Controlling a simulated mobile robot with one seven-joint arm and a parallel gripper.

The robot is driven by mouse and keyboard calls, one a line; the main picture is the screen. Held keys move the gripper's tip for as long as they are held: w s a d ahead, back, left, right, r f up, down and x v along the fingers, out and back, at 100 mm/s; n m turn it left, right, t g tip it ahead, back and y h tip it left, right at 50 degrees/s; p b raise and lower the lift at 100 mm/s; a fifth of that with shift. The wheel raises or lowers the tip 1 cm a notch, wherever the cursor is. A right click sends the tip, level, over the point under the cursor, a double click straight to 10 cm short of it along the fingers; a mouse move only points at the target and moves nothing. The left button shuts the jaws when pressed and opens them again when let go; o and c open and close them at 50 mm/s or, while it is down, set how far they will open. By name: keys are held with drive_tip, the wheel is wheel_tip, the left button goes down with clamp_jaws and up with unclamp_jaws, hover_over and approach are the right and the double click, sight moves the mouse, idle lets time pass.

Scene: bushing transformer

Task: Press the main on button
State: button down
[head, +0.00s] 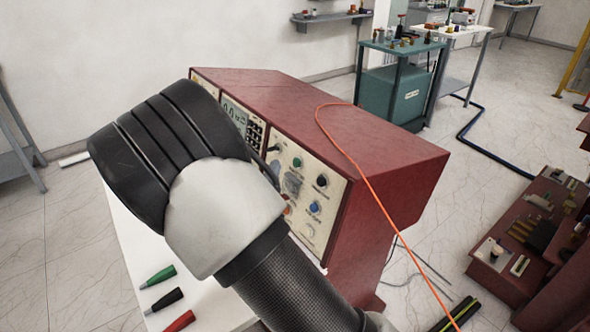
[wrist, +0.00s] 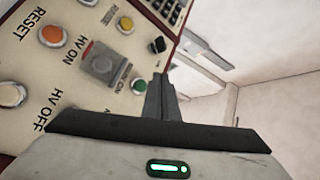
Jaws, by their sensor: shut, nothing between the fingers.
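In the wrist view a green button (wrist: 139,85) sits on the cream control panel (wrist: 60,75), with a partly legible label ending in "ON" beside it. My gripper (wrist: 160,80) is shut and empty. Its fingertips are just right of the green button and close to the panel; I cannot tell whether they touch it. In the head view my arm's thick wrist hides the gripper and part of the panel. A green button (head: 297,162) also shows there on the upper panel of the red console (head: 370,140).
Near the fingers are a black knob (wrist: 158,45), a grey switch block (wrist: 102,64), a yellow button (wrist: 125,25) and an orange RESET button (wrist: 52,34). An orange cable (head: 355,160) drapes over the console. Green, black and red plugs (head: 162,275) lie on the white surface.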

sight(297, 163)
drive_tip(key=shift+w+d+f+p, duration=0.2)
drive_tip(key=shift+w+d, duration=0.2)
drive_tip(key=shift+d, duration=0.2)
drive_tip(key=shift+w+d+f+p, duration=0.15)
drive_tip(key=shift+w+d, duration=0.25)
drive_tip(key=shift+d, duration=0.15)
drive_tip(key=shift+d, duration=0.1)
idle(1.2)
drive_tip(key=shift+w+d+f+p, duration=0.1)
drive_tip(key=shift+w+d+p, duration=0.15)
drive_tip(key=shift+p, duration=0.1)
drive_tip(key=shift+w+d+f, duration=0.1)
drive_tip(key=shift+w+d, duration=0.15)
drive_tip(key=shift+d, duration=0.15)
idle(0.6)
idle(0.4)
drive_tip(key=shift+s+a+r+p, duration=0.2)
drive_tip(key=shift+s+a+p, duration=0.3)
drive_tip(key=shift+a+p, duration=0.3)
